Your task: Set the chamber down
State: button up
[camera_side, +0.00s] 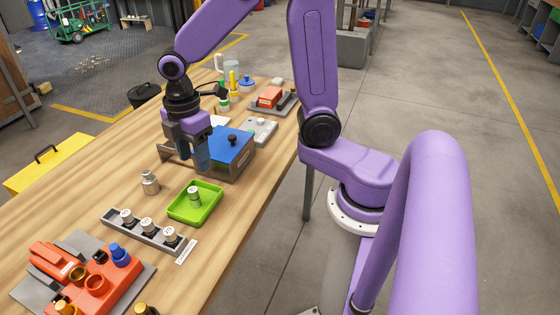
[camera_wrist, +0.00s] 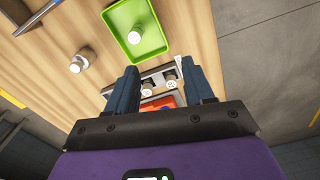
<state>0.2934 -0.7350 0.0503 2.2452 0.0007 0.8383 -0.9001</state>
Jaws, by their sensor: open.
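My gripper (camera_side: 192,158) is open and empty, its fingers pointing down in front of a blue-topped box. It also shows in the wrist view (camera_wrist: 160,82), with a gap between the fingers. A small silver cylinder (camera_side: 194,196) stands in a green tray (camera_side: 212,208); the wrist view shows it too (camera_wrist: 135,37). A larger silver fitting with a narrower top (camera_side: 150,182) stands on bare wood left of the tray, and in the wrist view (camera_wrist: 78,64). I cannot tell which of these metal parts is the chamber. No part touches my fingers.
A grey rack (camera_side: 150,232) holds several silver capped parts. A red fixture (camera_side: 95,285) with a blue knob sits at the front left. The blue-topped box (camera_side: 228,147) stands close behind my gripper. Bottles and a cup crowd the far end. Bare wood lies left of the fitting.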

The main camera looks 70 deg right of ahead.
jog(key=s+d+r+m, duration=0.2)
jog(key=s, duration=1.8)
jog(key=shift+m, duration=0.4)
